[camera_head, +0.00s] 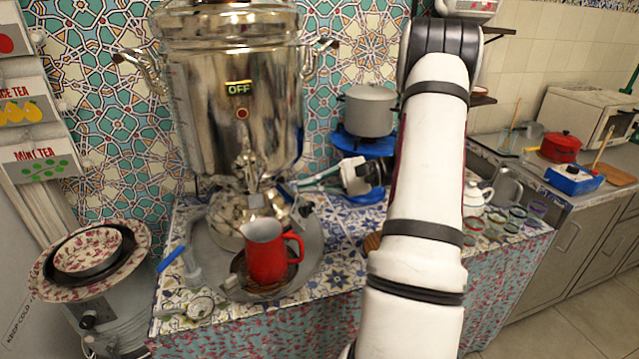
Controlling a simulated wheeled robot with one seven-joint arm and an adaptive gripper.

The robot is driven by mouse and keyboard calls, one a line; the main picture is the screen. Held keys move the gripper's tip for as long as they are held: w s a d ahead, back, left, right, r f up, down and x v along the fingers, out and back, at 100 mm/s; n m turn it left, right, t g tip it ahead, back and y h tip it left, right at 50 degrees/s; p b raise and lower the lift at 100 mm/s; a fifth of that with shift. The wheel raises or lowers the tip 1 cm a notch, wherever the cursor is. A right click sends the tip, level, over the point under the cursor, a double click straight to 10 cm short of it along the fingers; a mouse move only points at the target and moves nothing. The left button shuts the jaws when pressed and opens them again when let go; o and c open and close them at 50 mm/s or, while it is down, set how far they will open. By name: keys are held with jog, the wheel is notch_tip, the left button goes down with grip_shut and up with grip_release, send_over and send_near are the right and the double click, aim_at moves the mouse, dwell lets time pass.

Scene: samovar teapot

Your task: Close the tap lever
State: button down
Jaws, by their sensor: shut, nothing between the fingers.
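The large silver samovar (235,105) stands on the tiled table, with a lit "OFF" sign on its body. Its metal tap (246,172) is on the lower front. The lever is small and hard to tell apart from the tap and the shiny base, so I cannot read its position. A red pitcher (265,252) stands upright below the tap. My gripper (296,205) is shut and empty, just right of the tap and above the pitcher's handle. Whether it touches the tap or lever is unclear. My arm hides part of the table to the right.
A round metal tray (312,262) lies under the samovar and pitcher. A grey pot (367,110) sits on a blue stand behind my wrist. A white teapot (476,196) and several glasses are right of my arm. Flowered bowls (88,250) are at left.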

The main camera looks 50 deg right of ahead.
aim_at(252, 181)
jog(key=w+a+p, duration=0.1)
jog(key=w+a, duration=0.2)
jog(key=a, duration=0.4)
jog(key=shift+w+a+r, duration=0.15)
jog(key=shift+w+r, duration=0.25)
jog(key=shift+r, duration=0.05)
jog(key=shift+s+a+r+m+p, duration=0.15)
jog(key=shift+m+p, duration=0.15)
jog(key=shift+p, duration=0.15)
